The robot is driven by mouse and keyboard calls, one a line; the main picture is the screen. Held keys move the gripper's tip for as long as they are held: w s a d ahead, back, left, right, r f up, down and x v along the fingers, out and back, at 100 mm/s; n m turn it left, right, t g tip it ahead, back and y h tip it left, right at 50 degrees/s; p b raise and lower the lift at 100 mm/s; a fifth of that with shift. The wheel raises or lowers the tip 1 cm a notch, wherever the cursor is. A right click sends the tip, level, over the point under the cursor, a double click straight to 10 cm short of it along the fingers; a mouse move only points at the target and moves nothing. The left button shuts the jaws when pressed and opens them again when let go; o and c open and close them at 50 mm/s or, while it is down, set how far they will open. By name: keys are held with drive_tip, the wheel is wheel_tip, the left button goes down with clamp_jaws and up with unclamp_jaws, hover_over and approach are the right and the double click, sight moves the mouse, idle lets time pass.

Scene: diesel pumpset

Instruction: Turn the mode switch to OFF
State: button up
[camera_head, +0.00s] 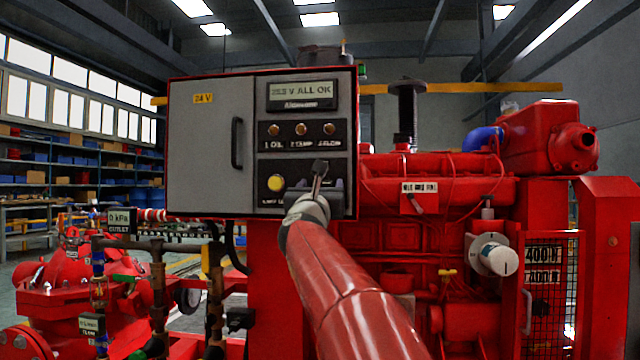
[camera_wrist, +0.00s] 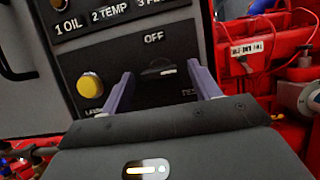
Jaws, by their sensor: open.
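The mode switch (camera_wrist: 158,71) is a dark knob on the black panel in the wrist view, just below the white OFF label (camera_wrist: 153,37). A pale mark shows on it, but I cannot tell for sure which position it points to. My gripper (camera_wrist: 160,69) is open, with one purple-grey finger on each side of the switch. I cannot tell whether either finger touches it. In the head view my gripper (camera_head: 317,184) is at the lower right of the control box (camera_head: 210,145), and my arm and gripper mostly hide the switch there.
A yellow button (camera_wrist: 90,86) sits left of the switch. Indicator lamps (camera_head: 301,129) and a display reading ALL OK (camera_head: 301,91) are above. The door handle (camera_head: 236,143) sticks out at left. Red engine parts (camera_head: 440,190) and a white round knob (camera_head: 494,254) stand at right.

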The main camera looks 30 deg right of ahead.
drive_tip(key=c, duration=1)
